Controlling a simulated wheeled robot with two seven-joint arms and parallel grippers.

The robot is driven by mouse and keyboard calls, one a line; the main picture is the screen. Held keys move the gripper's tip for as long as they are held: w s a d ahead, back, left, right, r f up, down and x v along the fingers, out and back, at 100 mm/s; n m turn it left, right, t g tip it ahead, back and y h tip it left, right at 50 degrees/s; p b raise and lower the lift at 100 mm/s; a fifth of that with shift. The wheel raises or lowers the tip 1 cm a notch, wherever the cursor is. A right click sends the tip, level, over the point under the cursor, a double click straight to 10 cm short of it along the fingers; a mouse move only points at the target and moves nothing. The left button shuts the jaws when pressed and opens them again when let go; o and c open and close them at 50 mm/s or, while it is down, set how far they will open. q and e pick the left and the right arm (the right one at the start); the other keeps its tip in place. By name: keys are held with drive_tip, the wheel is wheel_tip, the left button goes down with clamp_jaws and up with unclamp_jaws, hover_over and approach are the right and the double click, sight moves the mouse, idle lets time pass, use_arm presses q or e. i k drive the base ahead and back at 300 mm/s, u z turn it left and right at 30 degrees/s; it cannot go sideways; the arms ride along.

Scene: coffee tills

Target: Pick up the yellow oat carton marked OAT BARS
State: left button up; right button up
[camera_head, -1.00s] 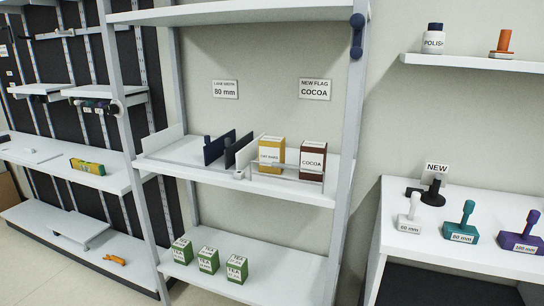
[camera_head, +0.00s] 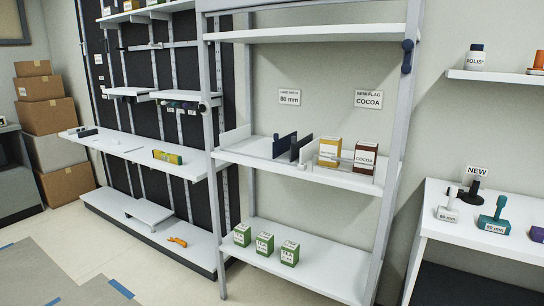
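The yellow carton (camera_head: 329,150) with a white label stands upright on the middle shelf of the white rack. Its label is too small to read clearly here. A brown carton (camera_head: 365,157) marked COCOA stands close beside it on the right. Dark upright dividers (camera_head: 285,147) stand to its left, and a low clear rail runs along the front of the cartons. Neither of my grippers shows in this view.
Several green cartons (camera_head: 265,243) stand on the lower shelf (camera_head: 318,272). A white table (camera_head: 465,218) with stamp-like tools (camera_head: 495,215) is at the right. Cardboard boxes (camera_head: 46,115) are stacked at the far left. The floor (camera_head: 160,270) at the lower left is open, with blue tape marks.

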sight(329, 146)
drive_tip(key=u, duration=0.75)
drive_tip(key=i, duration=1.05)
drive_tip(key=u, duration=0.35)
drive_tip(key=i, duration=1.1)
drive_tip(key=z, duration=1.35)
drive_tip(key=i, duration=0.65)
drive_tip(key=z, duration=0.65)
